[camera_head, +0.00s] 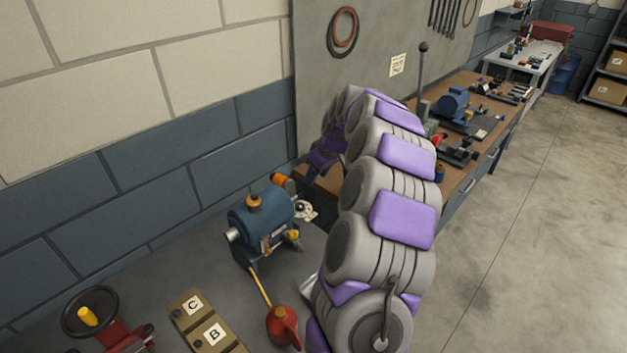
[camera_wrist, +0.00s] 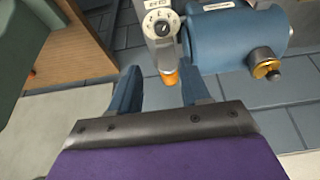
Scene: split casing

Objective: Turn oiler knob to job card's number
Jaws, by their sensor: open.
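A blue cylindrical machine (camera_head: 262,225) stands on the grey bench, left of my arm; it also shows in the wrist view (camera_wrist: 235,40). A pale round dial with a dark centre (camera_wrist: 160,24) sits beside its body and also shows in the head view (camera_head: 305,210). Below the dial is an amber cylinder (camera_wrist: 170,78), seemingly the oiler part. My gripper (camera_wrist: 160,82) is open, its two blue fingers either side of the amber cylinder in the picture; contact cannot be told. A printed white card (camera_head: 397,65) hangs on the wall board, its text too small to read.
A red oil can (camera_head: 283,325) with a yellow spout stands in front of the machine. Boxes lettered C (camera_head: 190,305) and B (camera_head: 214,335) lie nearby, beside a red device with a handwheel (camera_head: 90,311). A wooden workbench (camera_head: 470,178) with tools is on the right.

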